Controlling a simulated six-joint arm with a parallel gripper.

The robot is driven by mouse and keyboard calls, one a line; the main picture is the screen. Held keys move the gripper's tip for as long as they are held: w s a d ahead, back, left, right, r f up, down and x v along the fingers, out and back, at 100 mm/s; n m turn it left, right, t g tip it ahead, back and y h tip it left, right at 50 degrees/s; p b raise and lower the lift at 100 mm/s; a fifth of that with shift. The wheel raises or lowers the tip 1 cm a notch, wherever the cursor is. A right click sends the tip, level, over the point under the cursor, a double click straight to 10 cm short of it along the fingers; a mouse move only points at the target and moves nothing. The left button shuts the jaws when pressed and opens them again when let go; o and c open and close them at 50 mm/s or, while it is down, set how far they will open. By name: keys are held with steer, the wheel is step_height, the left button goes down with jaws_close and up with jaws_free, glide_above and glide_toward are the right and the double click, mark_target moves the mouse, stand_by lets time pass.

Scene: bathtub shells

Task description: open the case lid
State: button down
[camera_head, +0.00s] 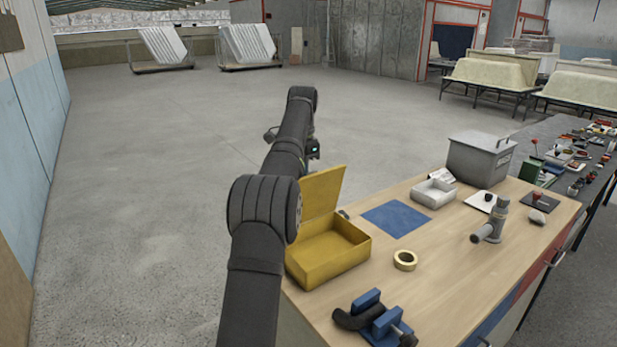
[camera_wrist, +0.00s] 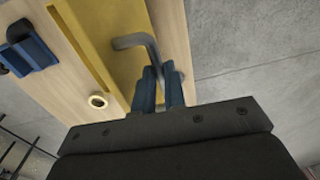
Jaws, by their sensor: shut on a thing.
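The yellow case (camera_head: 328,262) stands on the left end of the wooden workbench, its inside visible. Its lid (camera_head: 322,190) stands raised, close to upright, at the back left side of the case. In the wrist view the lid (camera_wrist: 105,30) fills the upper middle, with a bent grey bar handle (camera_wrist: 133,41) on it. My gripper (camera_wrist: 162,82) has its blue fingers shut on the end of this handle. In the head view my arm reaches past the left of the case, and the fingers and handle are hidden.
A tape roll (camera_head: 405,260) and a blue vise (camera_head: 370,312) are on the workbench (camera_head: 450,270) near the case. A blue sheet (camera_head: 395,218), white tray (camera_head: 434,192), grey box (camera_head: 480,157) and grey tool (camera_head: 490,220) are farther right. Open floor is left of the bench.

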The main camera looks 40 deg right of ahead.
steer(key=shift+w+a+f, duration=0.1)
steer(key=shift+w+f, duration=0.2)
steer(key=shift+w, duration=0.3)
steer(key=shift+w+f, duration=0.3)
steer(key=shift+w, duration=0.3)
steer(key=c, duration=1.5)
jaws_free()
steer(key=shift+r, duration=0.2)
